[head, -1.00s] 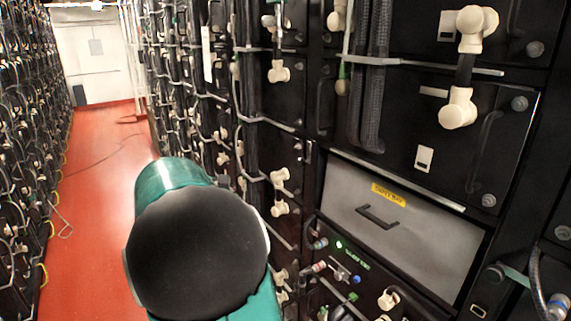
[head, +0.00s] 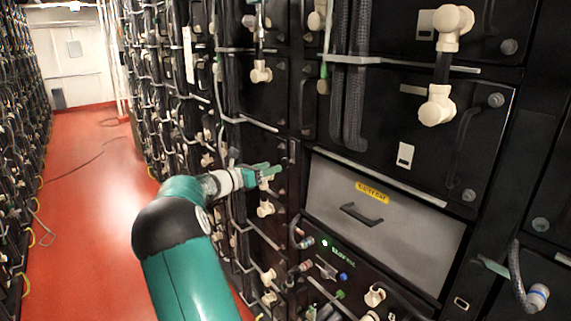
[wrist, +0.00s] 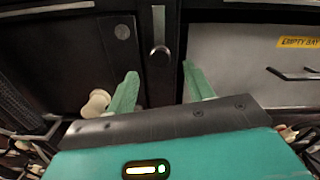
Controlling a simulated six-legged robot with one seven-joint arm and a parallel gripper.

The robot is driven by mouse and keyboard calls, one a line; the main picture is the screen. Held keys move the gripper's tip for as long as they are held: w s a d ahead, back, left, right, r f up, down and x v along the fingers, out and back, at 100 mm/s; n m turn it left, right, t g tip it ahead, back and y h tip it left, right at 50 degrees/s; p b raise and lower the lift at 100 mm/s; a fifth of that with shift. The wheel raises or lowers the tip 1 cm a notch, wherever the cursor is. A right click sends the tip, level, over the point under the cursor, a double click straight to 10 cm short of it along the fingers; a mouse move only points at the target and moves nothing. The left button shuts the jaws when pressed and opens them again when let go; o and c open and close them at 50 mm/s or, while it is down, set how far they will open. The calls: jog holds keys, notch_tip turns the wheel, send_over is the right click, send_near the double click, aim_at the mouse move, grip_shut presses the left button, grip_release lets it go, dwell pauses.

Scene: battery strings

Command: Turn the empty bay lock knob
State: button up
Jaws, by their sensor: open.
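The lock knob (wrist: 160,54) is a small dark knob with a pale round end, on the black upright left of the empty bay panel. In the head view it is a small dark fitting (head: 292,150) on that upright. The grey empty bay panel (head: 390,225) has a yellow label and a black handle; its left part shows in the wrist view (wrist: 235,60). My gripper (wrist: 160,80) is open, its green fingers on either side of the knob's line, apart from it with nothing between them. In the head view my gripper (head: 272,170) is left of the panel.
A cream connector (wrist: 96,102) is close by the left finger in the wrist view. Black battery modules with cables and cream connectors (head: 437,106) surround the bay. A control panel (head: 345,265) is below it. The red aisle floor (head: 85,220) is open at left.

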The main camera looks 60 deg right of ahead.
aim_at(284, 163)
jog(key=x, duration=0.7)
jog(key=shift+s+d, duration=0.1)
jog(key=shift+d, duration=0.1)
jog(key=c, duration=1)
